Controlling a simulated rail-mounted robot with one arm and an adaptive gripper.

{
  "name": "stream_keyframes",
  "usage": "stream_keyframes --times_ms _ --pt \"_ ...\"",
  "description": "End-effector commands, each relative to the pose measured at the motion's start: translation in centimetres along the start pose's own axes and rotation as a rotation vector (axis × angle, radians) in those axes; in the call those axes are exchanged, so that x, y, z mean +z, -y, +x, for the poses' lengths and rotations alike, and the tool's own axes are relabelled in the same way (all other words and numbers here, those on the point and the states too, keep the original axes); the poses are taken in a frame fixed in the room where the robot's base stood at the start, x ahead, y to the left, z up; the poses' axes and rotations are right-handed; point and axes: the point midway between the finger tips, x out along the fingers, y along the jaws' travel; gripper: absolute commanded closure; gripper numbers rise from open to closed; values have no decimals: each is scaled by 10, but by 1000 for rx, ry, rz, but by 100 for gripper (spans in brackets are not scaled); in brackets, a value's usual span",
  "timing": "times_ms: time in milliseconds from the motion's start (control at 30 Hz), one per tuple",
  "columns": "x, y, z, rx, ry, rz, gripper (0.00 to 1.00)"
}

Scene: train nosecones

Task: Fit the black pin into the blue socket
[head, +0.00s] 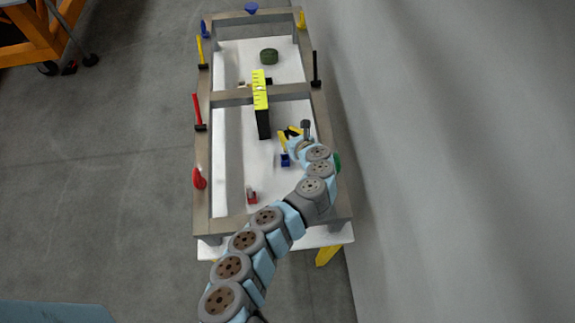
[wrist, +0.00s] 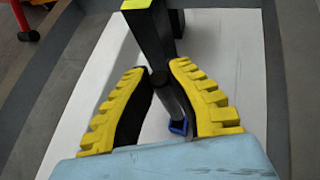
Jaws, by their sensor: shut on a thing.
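The black pin (wrist: 172,97) is a dark cylinder between the yellow ribbed fingers of my gripper (wrist: 160,95) in the wrist view. My gripper is shut on it. In the head view my gripper (head: 288,138) is just above the blue socket (head: 285,160), which stands on the white table surface.
A tall black block with a yellow top (head: 260,90) stands just beyond the gripper. A small grey and red piece (head: 251,197) lies nearer the front. A green round part (head: 269,57) sits at the back. A brown frame (head: 203,150) with hammer-like tools surrounds the white surface.

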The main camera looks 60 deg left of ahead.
Motion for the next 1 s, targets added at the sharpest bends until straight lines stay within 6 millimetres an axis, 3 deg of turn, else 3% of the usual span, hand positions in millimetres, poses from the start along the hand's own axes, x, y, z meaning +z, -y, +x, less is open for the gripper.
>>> stream_keyframes --times_ms 167,1000 --pt "-11 -8 9 11 1 -8 100" --pt "-74 -8 42 10 1 -8 100"
